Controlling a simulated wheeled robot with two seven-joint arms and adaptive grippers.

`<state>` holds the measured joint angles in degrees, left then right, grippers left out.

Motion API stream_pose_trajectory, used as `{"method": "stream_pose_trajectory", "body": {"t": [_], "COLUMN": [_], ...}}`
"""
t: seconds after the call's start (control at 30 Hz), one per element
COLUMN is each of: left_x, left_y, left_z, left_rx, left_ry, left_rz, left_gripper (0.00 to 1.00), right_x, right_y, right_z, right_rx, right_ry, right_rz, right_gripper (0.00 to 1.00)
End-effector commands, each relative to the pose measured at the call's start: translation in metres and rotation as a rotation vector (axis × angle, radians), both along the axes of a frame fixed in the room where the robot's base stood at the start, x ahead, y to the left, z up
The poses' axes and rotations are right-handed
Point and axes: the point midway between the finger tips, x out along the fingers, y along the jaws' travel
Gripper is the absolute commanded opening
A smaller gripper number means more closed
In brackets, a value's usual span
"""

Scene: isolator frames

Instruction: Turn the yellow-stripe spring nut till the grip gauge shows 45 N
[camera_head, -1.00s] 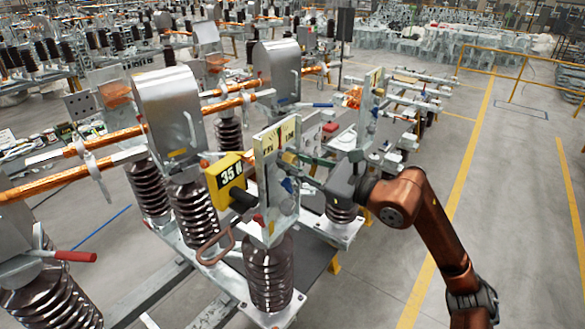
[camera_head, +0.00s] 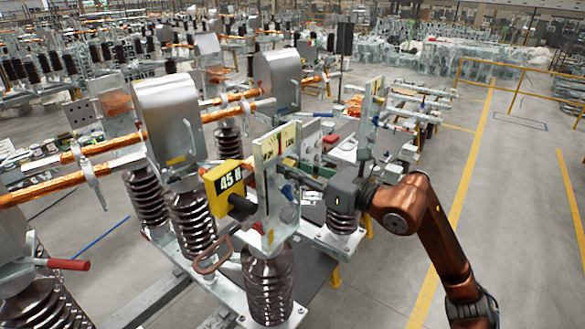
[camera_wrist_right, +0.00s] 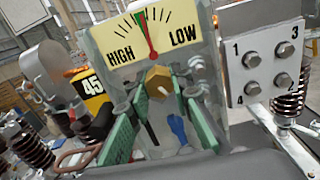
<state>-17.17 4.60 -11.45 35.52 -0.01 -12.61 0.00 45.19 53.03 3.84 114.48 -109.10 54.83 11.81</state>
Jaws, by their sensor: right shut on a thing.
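The yellow grip gauge (camera_head: 223,186) reads 45 in the head view; its digits also show in the right wrist view (camera_wrist_right: 92,86). A brass-coloured hex nut (camera_wrist_right: 158,80) sits below a HIGH–LOW dial (camera_wrist_right: 148,32) on a pale plate. The dial's red and green marks stand near its top middle. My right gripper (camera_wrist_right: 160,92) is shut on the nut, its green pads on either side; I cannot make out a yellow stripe. In the head view my right gripper (camera_head: 299,176) reaches the plate from the right. My left gripper is out of view.
A blue part (camera_wrist_right: 178,128) lies below the nut between the pads. A plate with numbered bolts (camera_wrist_right: 264,62) stands close on the right. Ribbed brown insulators (camera_head: 267,284) and copper bars (camera_head: 50,190) surround the work. Open floor lies right of my arm.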

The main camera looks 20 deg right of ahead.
Motion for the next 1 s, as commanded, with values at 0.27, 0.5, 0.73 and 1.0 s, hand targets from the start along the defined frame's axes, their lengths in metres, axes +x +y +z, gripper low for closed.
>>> {"method": "stream_pose_trajectory", "body": {"t": [0.27, 0.5, 0.73, 1.0], "left_x": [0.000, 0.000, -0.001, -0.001], "left_y": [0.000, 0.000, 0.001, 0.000], "left_z": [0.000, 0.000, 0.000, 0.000], "left_rx": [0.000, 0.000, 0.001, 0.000], "left_ry": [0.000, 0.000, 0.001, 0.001], "left_rz": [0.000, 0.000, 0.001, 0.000], "left_gripper": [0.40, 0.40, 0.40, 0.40], "right_x": [0.000, 0.000, 0.000, -0.025], "right_y": [0.000, 0.000, -0.001, -0.021], "right_z": [0.001, 0.001, 0.000, -0.001], "right_rx": [0.001, 0.000, -0.001, -0.004], "right_ry": [-0.003, -0.002, -0.002, -0.002], "right_rz": [-0.001, -0.001, -0.001, -0.004], "right_gripper": [0.24, 0.38, 0.38, 0.38]}}
